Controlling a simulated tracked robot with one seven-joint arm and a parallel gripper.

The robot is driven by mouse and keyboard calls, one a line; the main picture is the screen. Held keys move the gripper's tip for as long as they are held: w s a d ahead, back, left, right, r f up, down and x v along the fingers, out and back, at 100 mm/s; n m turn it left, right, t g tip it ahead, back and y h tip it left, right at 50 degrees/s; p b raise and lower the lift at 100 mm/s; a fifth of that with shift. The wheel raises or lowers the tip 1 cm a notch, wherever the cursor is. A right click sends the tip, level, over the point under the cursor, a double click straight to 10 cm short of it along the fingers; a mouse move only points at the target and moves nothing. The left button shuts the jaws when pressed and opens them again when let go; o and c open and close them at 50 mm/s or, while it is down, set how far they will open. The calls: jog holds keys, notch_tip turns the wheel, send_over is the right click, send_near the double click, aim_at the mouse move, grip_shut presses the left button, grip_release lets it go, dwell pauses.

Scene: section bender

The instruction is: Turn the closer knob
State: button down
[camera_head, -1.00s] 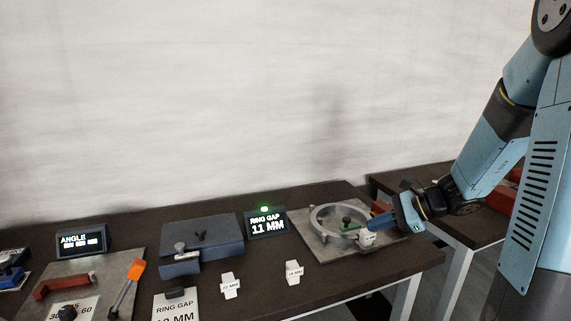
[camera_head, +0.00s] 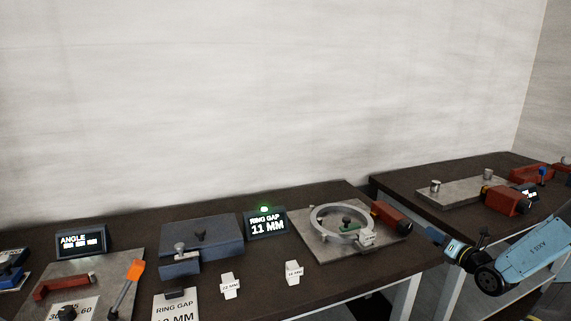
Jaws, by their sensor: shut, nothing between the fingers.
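The ring fixture's grey plate (camera_head: 313,243) lies on the dark table and carries a metal ring (camera_head: 318,224) with a small pale block at its right front. The display (camera_head: 265,224) reads RING GAP 11 MM, with a green light on top. My gripper (camera_head: 434,235) is right of the plate, apart from the red device and past the table's edge. It is shut and empty, pointing up and left.
White blocks with number labels (camera_head: 229,287) lie in front of the blue-grey box (camera_head: 205,238). An orange-handled lever (camera_head: 135,270) is at the left. A second table (camera_head: 418,201) at the right bears another plate and red devices.

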jog(key=shift+x, duration=3)
jog(key=shift+w+a+r, duration=0.1)
jog(key=shift+w+r, duration=0.15)
jog(key=shift+w, duration=0.15)
jog(key=shift+a+r, duration=0.1)
jog(key=shift+a, duration=0.2)
jog(key=shift+w+d+r, duration=0.1)
jog(key=shift+r, duration=0.05)
jog(key=shift+d+r, duration=0.1)
jog(key=shift+r, duration=0.1)
jog(key=shift+s+d+f, duration=0.15)
jog(key=shift+s, duration=0.1)
jog(key=shift+f+v, duration=0.2)
jog(key=shift+v, duration=2.55)
jog(key=shift+d, duration=0.1)
jog(key=shift+s+f, duration=0.1)
